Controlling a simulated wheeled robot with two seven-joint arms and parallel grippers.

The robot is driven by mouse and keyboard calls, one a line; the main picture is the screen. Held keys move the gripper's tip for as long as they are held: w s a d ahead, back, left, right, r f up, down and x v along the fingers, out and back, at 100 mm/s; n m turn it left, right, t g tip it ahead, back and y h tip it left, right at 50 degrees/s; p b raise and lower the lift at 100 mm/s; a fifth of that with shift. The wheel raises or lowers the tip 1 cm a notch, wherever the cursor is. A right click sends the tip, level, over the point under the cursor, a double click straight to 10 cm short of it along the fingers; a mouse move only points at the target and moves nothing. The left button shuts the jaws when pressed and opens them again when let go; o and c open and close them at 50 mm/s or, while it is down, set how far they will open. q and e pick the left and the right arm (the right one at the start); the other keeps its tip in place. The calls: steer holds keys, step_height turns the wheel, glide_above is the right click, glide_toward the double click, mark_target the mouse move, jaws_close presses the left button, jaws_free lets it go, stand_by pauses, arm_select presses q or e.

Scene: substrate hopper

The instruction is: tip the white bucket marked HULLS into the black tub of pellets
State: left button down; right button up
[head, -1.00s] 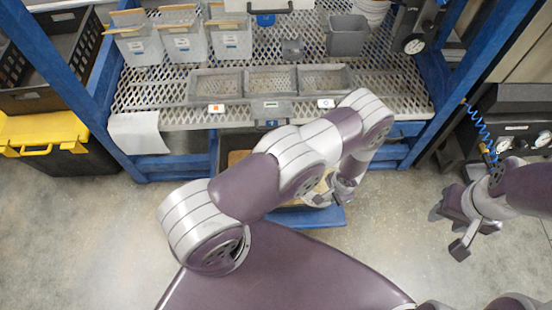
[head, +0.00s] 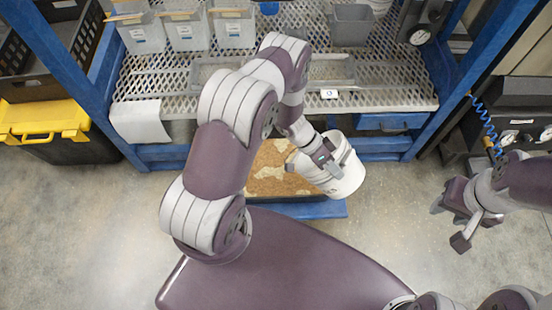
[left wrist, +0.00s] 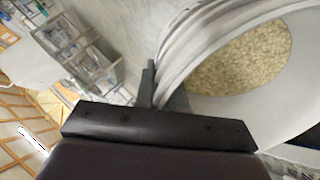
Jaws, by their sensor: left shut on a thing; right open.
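My left gripper (head: 323,158) is shut on the white bucket (head: 347,180) by its rim and holds it over the right side of the black tub (head: 284,198). The bucket looks tilted, but its exact angle is hard to tell. In the left wrist view the bucket (left wrist: 290,110) shows a bed of beige hulls (left wrist: 240,62) inside it. The tub holds brown pellets (head: 268,184) with paler patches on top. My left arm hides part of the tub. My right gripper (head: 450,225) is open and empty, off to the right.
A blue base (head: 318,210) lies under the tub. Behind it stands a blue-framed bench with a perforated metal shelf (head: 390,95), grey bins (head: 350,25) and labelled clear containers (head: 187,32). A yellow-lidded box (head: 45,118) stands at left. The floor at right is clear.

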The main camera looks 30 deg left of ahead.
arm_select(q)
steer(key=a+f+h+b, duration=0.1)
steer(key=a+h+b, duration=0.2)
steer(key=b, duration=0.2)
steer(key=a+f+h+b, duration=0.1)
steer(key=a+h+b, duration=0.2)
steer(key=b, duration=0.3)
steer(key=a+f+h+b, duration=0.1)
steer(key=a+h+b, duration=0.2)
steer(key=a+b, duration=0.2)
steer(key=shift+w+h+b, duration=0.3)
steer(key=shift+w+b, duration=0.1)
steer(key=shift+b, duration=0.1)
steer(key=shift+a+r+n+h+b, duration=0.15)
steer(key=shift+a+r+h+b, duration=0.1)
steer(key=shift+a+h+b, duration=0.15)
steer(key=shift+a+r+n+h+b, duration=0.2)
steer(key=shift+a+r+b, duration=0.1)
steer(key=shift+a, duration=0.2)
arm_select(e)
step_height(320, 180, down, 20)
steer(key=shift+r, duration=0.3)
